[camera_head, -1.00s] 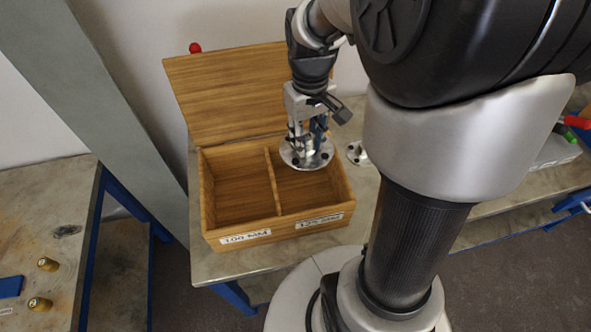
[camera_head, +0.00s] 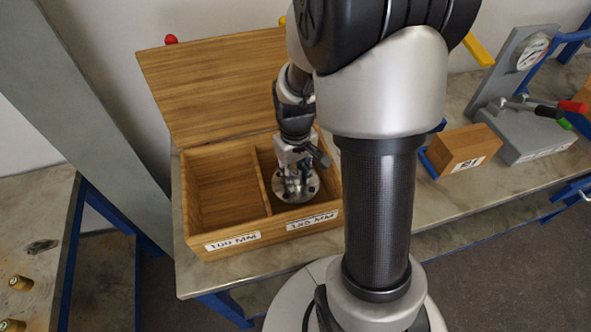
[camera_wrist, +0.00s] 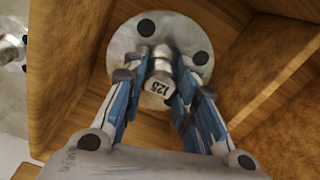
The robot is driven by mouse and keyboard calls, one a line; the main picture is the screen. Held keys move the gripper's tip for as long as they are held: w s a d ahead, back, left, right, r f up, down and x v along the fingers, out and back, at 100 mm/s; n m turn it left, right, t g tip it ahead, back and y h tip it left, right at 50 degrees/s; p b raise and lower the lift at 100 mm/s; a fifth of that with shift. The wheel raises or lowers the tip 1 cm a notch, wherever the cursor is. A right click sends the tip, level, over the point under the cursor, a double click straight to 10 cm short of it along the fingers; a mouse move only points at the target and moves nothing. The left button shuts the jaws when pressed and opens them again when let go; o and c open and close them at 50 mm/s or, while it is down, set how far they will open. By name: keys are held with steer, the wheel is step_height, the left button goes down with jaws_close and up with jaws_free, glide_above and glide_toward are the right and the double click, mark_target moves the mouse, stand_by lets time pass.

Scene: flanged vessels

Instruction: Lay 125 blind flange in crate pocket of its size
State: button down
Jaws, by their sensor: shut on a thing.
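The blind flange (camera_head: 309,192) is a round steel disc with bolt holes. In the wrist view the flange (camera_wrist: 191,27) has a central knob (camera_wrist: 158,82) marked 125. My gripper (camera_head: 295,176) is shut on this knob, and its blue-padded fingers (camera_wrist: 158,85) stand on both sides of it. The flange is inside the right pocket of the wooden crate (camera_head: 197,247), labelled 125 MM (camera_head: 312,221). It looks level and low in the pocket; I cannot tell whether it touches the floor. The left pocket (camera_head: 222,190), labelled 100 MM (camera_head: 232,241), is empty.
The crate's lid (camera_head: 215,85) stands open at the back. A divider (camera_head: 261,180) separates the pockets. To the right are a wooden block (camera_head: 462,148) and a grey fixture with a gauge (camera_head: 531,51). Another steel flanged part (camera_wrist: 12,48) shows outside the crate in the wrist view.

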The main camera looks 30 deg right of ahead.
steer(key=shift+f+b, duration=0.65)
steer(key=shift+f, duration=1.25)
steer(key=shift+f, duration=0.1)
steer(key=c, duration=1.3)
jaws_free()
step_height(320, 180, up, 12)
steer(key=p, duration=0.4)
steer(key=shift+a+r, duration=0.1)
steer(key=shift+r, duration=0.15)
step_height(320, 180, up, 9)
steer(key=t, duration=0.2)
glide_above(296, 184)
steer(key=s+a, duration=0.3)
steer(key=a, duration=0.2)
steer(key=s+a+r+t, duration=0.1)
steer(key=s+r, duration=0.1)
steer(key=s, duration=0.1)
steer(key=s+a+r, duration=0.2)
steer(key=s, duration=0.1)
steer(key=s+a+r+t, duration=0.1)
steer(key=s+a, duration=0.1)
steer(key=s, duration=0.1)
steer(key=shift+s+r+t, duration=0.1)
steer(key=shift+r+t, duration=0.2)
steer(key=shift+r, duration=0.1)
